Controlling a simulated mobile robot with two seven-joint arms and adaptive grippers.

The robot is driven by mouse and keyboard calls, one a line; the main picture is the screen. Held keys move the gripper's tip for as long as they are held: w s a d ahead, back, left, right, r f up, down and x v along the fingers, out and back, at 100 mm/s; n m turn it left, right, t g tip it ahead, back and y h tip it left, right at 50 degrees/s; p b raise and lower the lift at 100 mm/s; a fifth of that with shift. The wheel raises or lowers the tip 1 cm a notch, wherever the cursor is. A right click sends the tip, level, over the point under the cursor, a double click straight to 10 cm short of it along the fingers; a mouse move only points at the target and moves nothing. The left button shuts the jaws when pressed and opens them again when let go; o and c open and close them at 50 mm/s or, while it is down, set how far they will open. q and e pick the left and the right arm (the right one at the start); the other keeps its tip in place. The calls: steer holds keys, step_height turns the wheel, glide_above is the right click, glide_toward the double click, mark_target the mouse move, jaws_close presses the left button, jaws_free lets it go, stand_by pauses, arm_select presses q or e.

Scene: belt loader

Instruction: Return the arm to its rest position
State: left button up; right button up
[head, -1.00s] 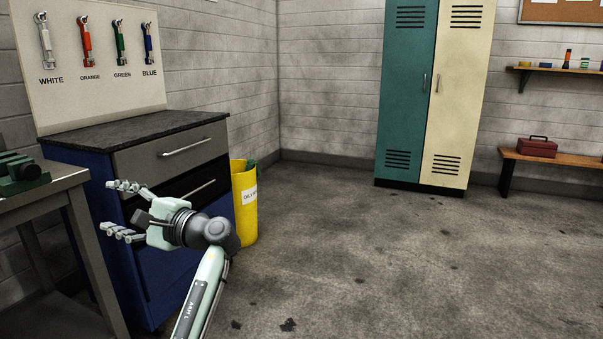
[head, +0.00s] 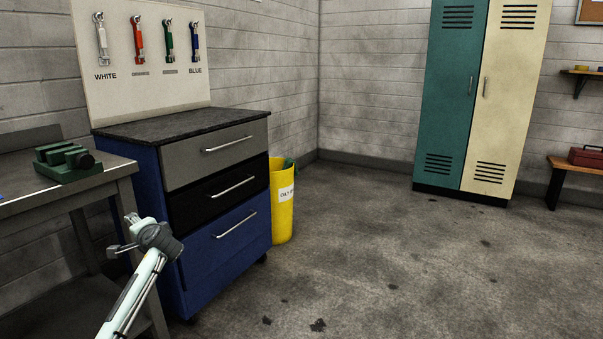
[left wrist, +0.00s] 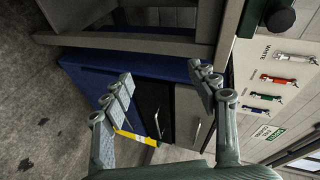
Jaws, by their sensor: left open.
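My left arm (head: 135,290) comes in at the lower left of the head view, in front of the blue drawer cabinet (head: 215,265) and beside the grey metal workbench (head: 120,175). My left gripper (head: 121,236) points away to the left, and its fingers are mostly hidden behind the wrist. In the left wrist view the left gripper (left wrist: 165,85) has its fingers apart with nothing between them. The cabinet shows behind them there. My right gripper is in neither view.
A green vise (head: 68,162) sits on the workbench. The cabinet's drawers are shut. Several wrenches hang on the tool board (head: 145,85). A yellow bin (head: 283,215) stands right of the cabinet. Lockers (head: 475,100) stand at the back. The floor (head: 400,270) to the right is clear.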

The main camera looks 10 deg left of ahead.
arm_select(q)
steer(key=w+d+f+n+t+h, duration=0.35)
steer(key=w+d+h, duration=0.3)
steer(key=d, duration=0.45)
steer(key=s+d+f+g+h, duration=0.1)
steer(key=s+d+f+g, duration=0.1)
steer(key=s+f, duration=0.8)
steer(key=s+d+f+g+h, duration=0.1)
steer(key=s+d+f+g, duration=0.2)
steer(key=s+f, duration=0.75)
steer(key=s+d+f+g, duration=0.2)
steer(key=s+d+f, duration=0.1)
steer(key=s+f, duration=0.9)
steer(key=s+d+f+g+h, duration=0.1)
steer(key=s+d+f+g, duration=0.2)
steer(key=s+f, duration=0.9)
steer(key=s, duration=0.8)
steer(key=shift+s+d+f, duration=0.15)
steer(key=shift+d, duration=0.1)
